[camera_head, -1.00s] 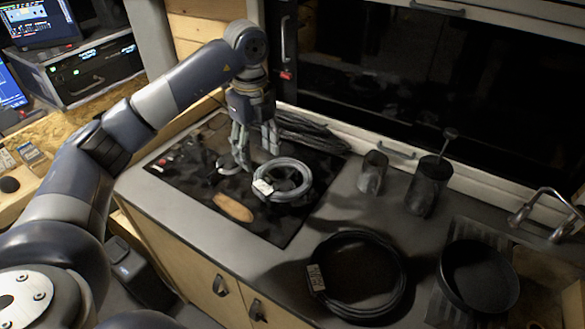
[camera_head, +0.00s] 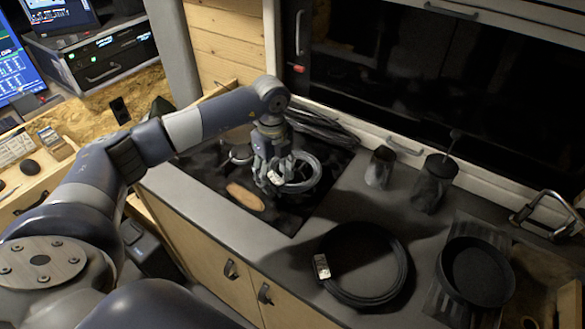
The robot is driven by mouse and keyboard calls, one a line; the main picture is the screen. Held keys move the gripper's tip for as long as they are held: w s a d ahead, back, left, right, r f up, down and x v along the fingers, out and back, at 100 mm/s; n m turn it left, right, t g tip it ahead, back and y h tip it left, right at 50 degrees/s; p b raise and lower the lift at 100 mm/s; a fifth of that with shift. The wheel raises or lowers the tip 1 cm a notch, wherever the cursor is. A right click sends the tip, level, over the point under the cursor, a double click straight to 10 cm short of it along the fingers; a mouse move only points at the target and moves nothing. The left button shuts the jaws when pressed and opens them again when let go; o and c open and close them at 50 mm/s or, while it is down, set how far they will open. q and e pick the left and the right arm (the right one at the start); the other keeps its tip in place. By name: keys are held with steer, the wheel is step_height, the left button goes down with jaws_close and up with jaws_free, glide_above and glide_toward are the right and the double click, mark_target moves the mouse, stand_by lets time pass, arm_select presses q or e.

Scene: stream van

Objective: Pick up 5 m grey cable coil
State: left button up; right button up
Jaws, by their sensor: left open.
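A grey cable coil (camera_head: 313,182) with a white label lies on the dark mat (camera_head: 292,219) on the counter. My left gripper (camera_head: 273,180) is open, pointing down at the coil's left side, and its fingers overlap the coil and label in the picture. I cannot tell whether the fingers touch the coil. The gripper hides the coil's left part. My right gripper is not in view.
A larger black cable coil (camera_head: 398,268) with a tag lies at the front. A dark cable bundle (camera_head: 325,127) lies behind the grey coil. A tan oval object (camera_head: 245,197) is at the left. A mug (camera_head: 380,167), a dark canister (camera_head: 432,184) and a pan (camera_head: 476,272) stand to the right.

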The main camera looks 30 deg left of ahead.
arm_select(q)
steer(key=shift+c, duration=0.7)
jaws_close()
steer(key=shift+w, duration=0.1)
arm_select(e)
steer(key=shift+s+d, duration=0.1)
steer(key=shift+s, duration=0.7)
arm_select(q)
steer(key=shift+r, duration=0.15)
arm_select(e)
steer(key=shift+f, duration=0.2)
